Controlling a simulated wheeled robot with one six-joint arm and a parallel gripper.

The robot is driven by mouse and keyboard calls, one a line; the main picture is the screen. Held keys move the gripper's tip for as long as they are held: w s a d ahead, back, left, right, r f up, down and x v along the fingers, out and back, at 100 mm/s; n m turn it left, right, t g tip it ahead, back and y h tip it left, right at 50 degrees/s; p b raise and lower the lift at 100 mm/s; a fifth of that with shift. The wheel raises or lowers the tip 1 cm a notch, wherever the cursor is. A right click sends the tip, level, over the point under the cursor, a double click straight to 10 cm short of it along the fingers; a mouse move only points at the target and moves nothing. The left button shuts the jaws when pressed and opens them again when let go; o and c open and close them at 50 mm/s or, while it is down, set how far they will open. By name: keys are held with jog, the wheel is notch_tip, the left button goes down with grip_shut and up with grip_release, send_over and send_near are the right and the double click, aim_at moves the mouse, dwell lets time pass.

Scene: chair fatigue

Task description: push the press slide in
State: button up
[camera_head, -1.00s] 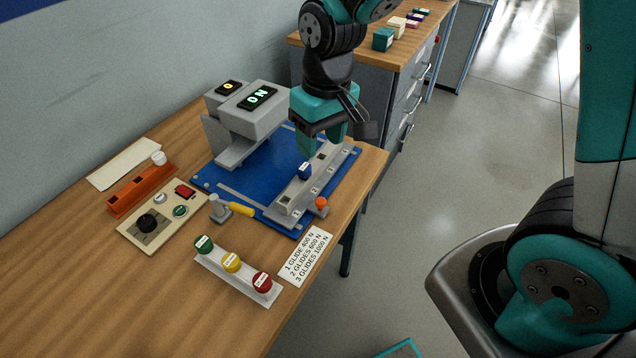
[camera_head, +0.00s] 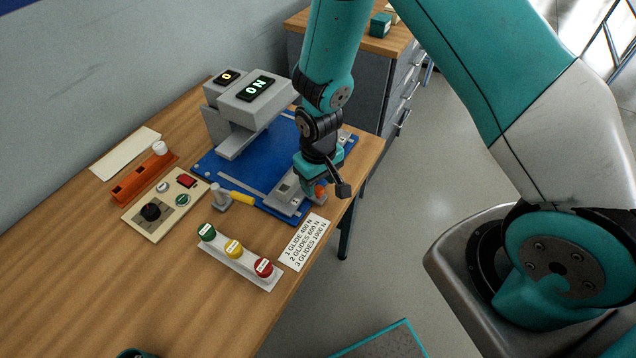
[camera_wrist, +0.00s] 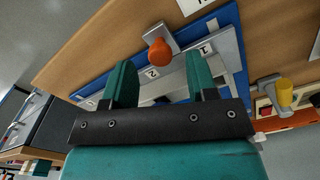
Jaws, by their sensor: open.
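In the wrist view the grey slide (camera_wrist: 176,83) runs between and behind my fingers. An orange knob (camera_head: 320,190) sits at the slide's near right edge; the knob (camera_wrist: 160,51) shows between my fingertips in the wrist view. My gripper (camera_head: 311,188) is open, pointing down over the slide close to the knob. In the head view my arm hides the middle of the slide. I cannot tell whether a finger touches the knob.
A yellow-handled clamp (camera_head: 240,198) stands at the base's front edge. A control panel (camera_head: 140,222), an orange rack (camera_head: 140,182), a white strip with coloured caps (camera_head: 238,262) and a label card (camera_head: 305,243) lie on the table.

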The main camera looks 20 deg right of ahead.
jog(key=shift+f, duration=1.1)
grip_shut()
jog(key=shift+w, duration=0.1)
